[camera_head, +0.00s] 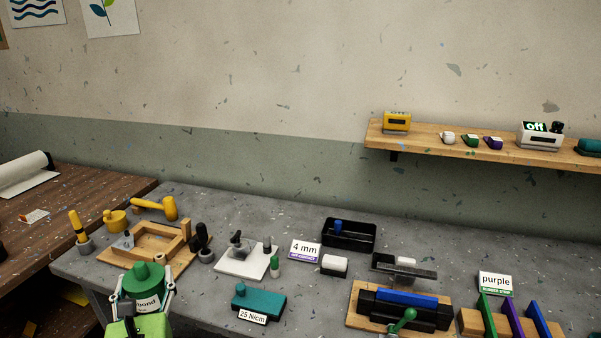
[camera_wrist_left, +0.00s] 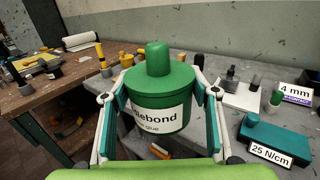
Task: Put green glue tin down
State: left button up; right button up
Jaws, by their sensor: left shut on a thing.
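The green glue tin (camera_head: 143,276) has a rounded knob lid and a white label reading partly "bond". My left gripper (camera_head: 147,294) is shut on it, one finger on each side, at the front left of the grey table (camera_head: 207,309). The left wrist view shows the tin (camera_wrist_left: 161,100) upright between the two fingers. The tin's underside is hidden, so I cannot tell whether it touches anything. My right gripper is not in view.
A wooden frame (camera_head: 118,254) lies behind the tin. A teal block (camera_head: 262,303) labelled "25 N/cm" lies to its right, with bare grey tabletop between. A white plate (camera_head: 238,268) with small bottles is farther back. A brown table (camera_head: 75,200) stands at left.

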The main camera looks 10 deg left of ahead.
pick_arm(q)
jog(key=s+d+m+t+h, duration=0.2)
jog(key=d+m+h, duration=0.4)
jog(key=d, duration=1.6)
jog(key=h, duration=0.3)
jog(key=shift+d+f+t+h, duration=0.15)
jog(key=shift+t+h, duration=0.15)
jog(key=shift+t, duration=0.1)
